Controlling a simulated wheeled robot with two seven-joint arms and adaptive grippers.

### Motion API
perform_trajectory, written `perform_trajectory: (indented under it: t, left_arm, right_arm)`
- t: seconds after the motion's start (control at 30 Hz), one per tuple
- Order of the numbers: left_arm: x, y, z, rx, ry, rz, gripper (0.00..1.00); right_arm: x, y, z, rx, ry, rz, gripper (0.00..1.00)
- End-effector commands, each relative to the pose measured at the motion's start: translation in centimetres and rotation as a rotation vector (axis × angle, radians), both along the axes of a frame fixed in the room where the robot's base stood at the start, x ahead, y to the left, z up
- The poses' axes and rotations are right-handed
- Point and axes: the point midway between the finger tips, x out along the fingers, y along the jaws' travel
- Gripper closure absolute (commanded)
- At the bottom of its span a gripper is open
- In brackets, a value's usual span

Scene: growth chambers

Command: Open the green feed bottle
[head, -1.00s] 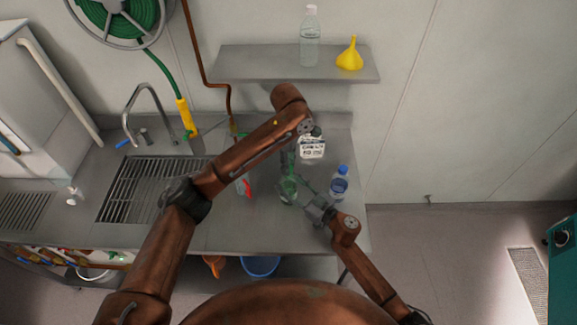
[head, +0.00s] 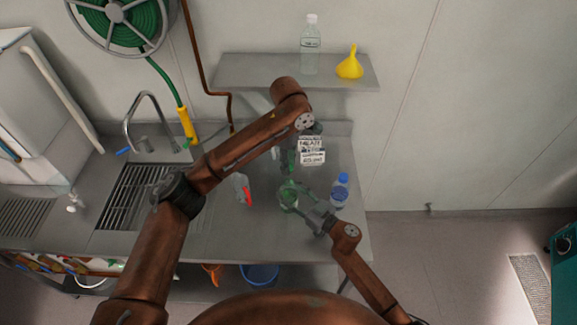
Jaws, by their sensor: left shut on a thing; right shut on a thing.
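The green feed bottle (head: 287,196) stands on the steel counter in the head view, right of the sink. My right gripper (head: 297,198) comes in from the lower right and is shut on the bottle's body. My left gripper (head: 288,168) reaches down from above, just behind the bottle's top in the picture. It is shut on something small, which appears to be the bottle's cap. Its fingertips are dark and small, so the cap itself and any gap to the neck cannot be made out.
A clear blue-capped bottle (head: 340,190) stands close to the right gripper. A white-labelled container (head: 312,151) stands behind. A red-tipped bottle (head: 243,189) lies left. The shelf (head: 270,72) holds a clear bottle (head: 311,45) and a yellow funnel (head: 350,65). The sink (head: 135,195) is left.

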Motion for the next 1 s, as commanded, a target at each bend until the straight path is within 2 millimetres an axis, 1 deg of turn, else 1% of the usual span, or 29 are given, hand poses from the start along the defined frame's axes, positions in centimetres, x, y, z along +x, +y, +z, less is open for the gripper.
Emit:
perform_trajectory:
  t: [0.03,0.07,0.1,0.3,0.37,0.6,0.7,0.77,0.87,1.0]
  left_arm:
    - [0.0,0.0,-0.1,0.0,0.0,0.0,1.0]
    - [0.0,0.0,-0.1,0.0,0.0,0.0,1.0]
    - [0.0,0.0,-0.1,0.0,0.0,0.0,1.0]
    - [0.0,0.0,-0.1,0.0,0.0,0.0,1.0]
    - [0.0,0.0,-0.1,0.0,0.0,0.0,1.0]
    - [0.0,0.0,-0.1,0.0,0.0,0.0,1.0]
    - [0.0,0.0,-0.1,0.0,0.0,0.0,1.0]
    - [0.0,0.0,-0.1,0.0,0.0,0.0,1.0]
    - [0.0,0.0,-0.1,0.0,0.0,0.0,1.0]
    - [0.0,0.0,0.0,0.0,0.0,0.0,1.0]
  right_arm:
    - [-0.1,-0.2,-0.9,-0.01,0.01,-0.004,1.0]
    - [-0.1,-0.2,-0.9,-0.01,0.01,-0.004,1.0]
    - [-0.1,-0.2,-0.9,-0.01,0.01,-0.005,0.52]
    - [-0.1,-0.1,-0.5,-0.005,0.006,-0.002,0.39]
    - [0.0,-0.1,-0.4,-0.004,0.006,-0.002,0.35]
    - [0.0,-0.1,-0.2,-0.002,0.003,-0.001,0.35]
    - [-0.3,-0.4,-0.2,-0.002,0.003,-0.001,0.35]
    - [-0.7,-0.8,-0.3,-0.003,0.003,-0.001,0.35]
    - [-1.8,-2.0,-0.3,-0.004,0.004,-0.001,0.35]
    - [-3.9,-4.1,-0.4,-0.004,0.006,-0.001,0.35]
